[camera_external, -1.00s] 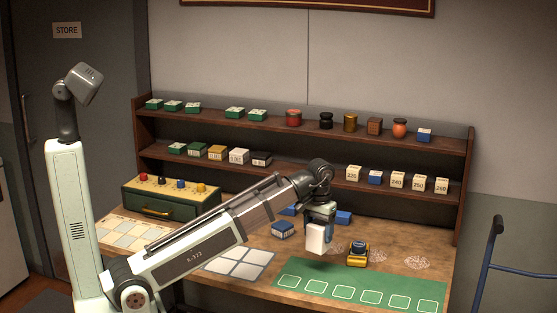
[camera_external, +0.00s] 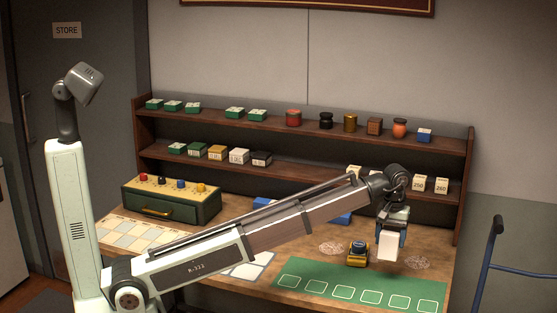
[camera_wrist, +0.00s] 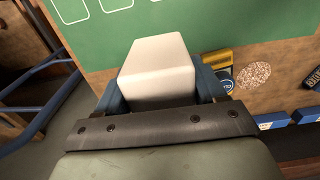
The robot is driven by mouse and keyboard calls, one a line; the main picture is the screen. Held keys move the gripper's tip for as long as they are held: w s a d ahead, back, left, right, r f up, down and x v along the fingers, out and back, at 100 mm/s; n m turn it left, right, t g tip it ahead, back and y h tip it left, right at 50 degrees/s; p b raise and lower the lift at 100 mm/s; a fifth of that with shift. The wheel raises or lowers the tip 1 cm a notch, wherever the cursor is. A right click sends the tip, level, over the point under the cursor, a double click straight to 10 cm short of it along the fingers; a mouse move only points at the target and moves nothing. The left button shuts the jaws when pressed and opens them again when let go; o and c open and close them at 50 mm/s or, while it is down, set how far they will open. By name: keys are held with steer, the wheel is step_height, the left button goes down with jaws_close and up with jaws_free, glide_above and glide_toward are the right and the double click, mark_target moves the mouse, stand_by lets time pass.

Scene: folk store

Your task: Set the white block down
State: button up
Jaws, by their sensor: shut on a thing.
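A plain white block (camera_external: 388,246) is held in my gripper (camera_external: 391,228), above the right part of the workbench. In the wrist view the white block (camera_wrist: 158,66) sits between the two blue fingers of my gripper (camera_wrist: 160,90), which are shut on it. Behind it in that view is the green mat (camera_wrist: 100,38) with white outlined squares. In the external view the green mat (camera_external: 330,278) lies at the front of the bench, with a row of several empty white outlines. The block appears raised off the bench; its exact height is hard to tell.
A yellow and black device (camera_external: 357,254) stands just left of the block. Pale scribbled patches (camera_external: 418,263) mark the bench nearby. Blue boxes (camera_external: 343,217) lie behind my arm. The shelf (camera_external: 300,160) with several boxes and jars stands at the back. A blue-railed cart (camera_external: 490,265) is at right.

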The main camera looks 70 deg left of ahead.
steer(key=shift+f, duration=4.95)
steer(key=shift+f, duration=0.1)
steer(key=o, duration=1)
step_height(320, 180, up, 12)
steer(key=shift+r, duration=0.15)
